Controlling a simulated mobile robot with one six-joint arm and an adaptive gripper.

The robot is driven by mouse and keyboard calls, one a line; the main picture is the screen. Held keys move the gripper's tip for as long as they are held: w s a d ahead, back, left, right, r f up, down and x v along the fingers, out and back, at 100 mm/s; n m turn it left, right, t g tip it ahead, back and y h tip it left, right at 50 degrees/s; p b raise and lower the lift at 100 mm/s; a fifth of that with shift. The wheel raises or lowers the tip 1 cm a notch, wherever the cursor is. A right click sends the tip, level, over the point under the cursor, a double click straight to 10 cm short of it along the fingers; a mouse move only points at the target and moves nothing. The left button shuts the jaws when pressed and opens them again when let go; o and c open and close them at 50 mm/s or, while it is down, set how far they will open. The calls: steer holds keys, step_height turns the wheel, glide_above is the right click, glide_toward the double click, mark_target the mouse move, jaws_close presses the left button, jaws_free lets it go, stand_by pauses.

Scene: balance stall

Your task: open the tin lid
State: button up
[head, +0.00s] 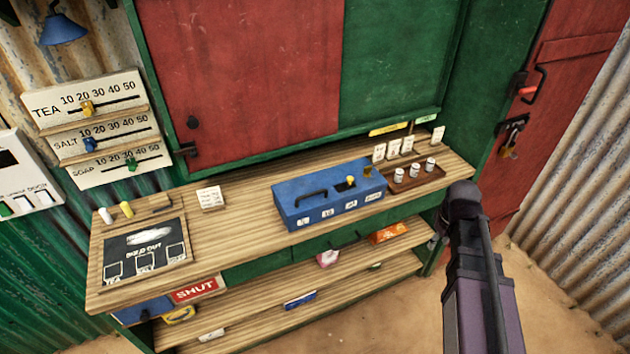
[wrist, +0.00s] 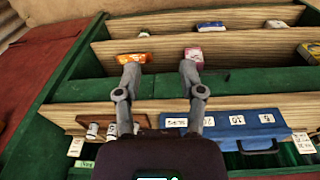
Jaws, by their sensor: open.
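The blue tin (head: 335,208) stands on the wooden counter in the head view, with white labels along its front. Its lid (head: 312,203) lies flat and looks shut, with a black handle (head: 312,196) on it. A yellow knob (head: 351,180) sits at the tin's right end. The head view shows my arm at right, not the fingertips.
A brown tray (head: 418,181) with several small jars stands right of the tin, cards behind it. A dark board (head: 145,250) lies at the counter's left. Shelves below hold an orange packet (head: 388,233) and a pink item (head: 327,258). The counter's middle is mostly clear.

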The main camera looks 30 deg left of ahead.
steer(key=w+a+r+n+p, duration=0.1)
steer(key=a+r+n+p, duration=0.35)
steer(key=a, duration=0.45)
steer(key=w+a+r+n+p, duration=0.25)
steer(key=a+r+n, duration=0.2)
steer(key=a, duration=0.45)
step_height(320, 180, up, 5)
steer(key=n+y+p, duration=0.1)
steer(key=n+p, duration=0.5)
steer(key=n, duration=0.4)
glide_above(315, 193)
steer(key=s+d, duration=0.2)
steer(key=shift+w+r+t, duration=0.15)
steer(key=shift+t, duration=0.15)
steer(key=f+b, duration=0.4)
steer(key=w+a+f+b, duration=0.1)
steer(key=f+b, duration=0.4)
steer(key=a+f+b, duration=0.1)
steer(key=f+b, duration=0.3)
steer(key=shift+w+f+b, duration=0.25)
steer(key=shift+w+b, duration=0.05)
jaws_close()
